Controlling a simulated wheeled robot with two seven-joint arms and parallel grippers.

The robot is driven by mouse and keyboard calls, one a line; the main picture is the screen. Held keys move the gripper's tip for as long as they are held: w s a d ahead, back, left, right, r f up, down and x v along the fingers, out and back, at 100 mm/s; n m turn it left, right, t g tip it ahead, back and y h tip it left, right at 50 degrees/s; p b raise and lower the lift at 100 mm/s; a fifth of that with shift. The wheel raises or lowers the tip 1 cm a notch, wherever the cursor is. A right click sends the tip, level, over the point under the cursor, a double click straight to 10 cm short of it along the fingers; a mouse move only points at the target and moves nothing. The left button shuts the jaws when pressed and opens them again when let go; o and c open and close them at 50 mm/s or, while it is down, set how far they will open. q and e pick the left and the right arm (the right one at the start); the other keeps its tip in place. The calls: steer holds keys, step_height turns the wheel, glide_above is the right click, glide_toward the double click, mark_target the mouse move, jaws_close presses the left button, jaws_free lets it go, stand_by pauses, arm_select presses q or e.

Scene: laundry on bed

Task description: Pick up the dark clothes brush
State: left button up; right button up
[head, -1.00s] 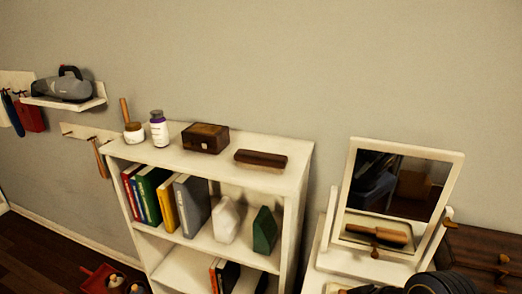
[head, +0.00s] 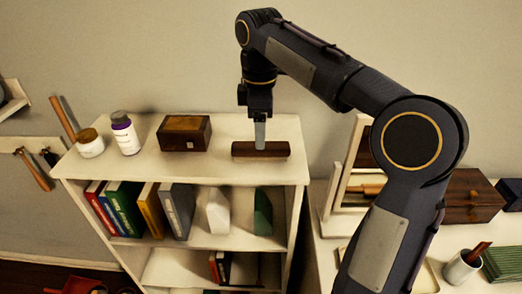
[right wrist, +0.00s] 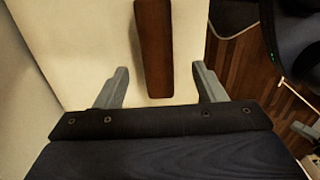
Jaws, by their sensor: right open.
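The dark clothes brush (head: 261,151) is a dark brown bar lying on the white top of the bookcase, near its right end. In the right wrist view the brush (right wrist: 154,48) runs lengthwise between my two spread fingers, with a gap on each side. My right gripper (head: 260,134) points down over the middle of the brush. In the right wrist view the gripper (right wrist: 160,72) is open and empty. The height of the fingertips against the brush is hard to judge. My left gripper is not in view.
A brown wooden box (head: 184,133) stands left of the brush on the bookcase top (head: 240,173). A white bottle (head: 125,133) and a jar (head: 90,143) stand further left. The wall is close behind. A vanity mirror and a drawer box (head: 463,197) are at the right.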

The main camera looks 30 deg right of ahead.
mark_target(261, 151)
step_height(261, 151, down, 6)
steer(key=shift+w+d+r, duration=0.1)
steer(key=shift+r, duration=0.05)
steer(key=c, duration=1.1)
steer(key=shift+r, duration=0.1)
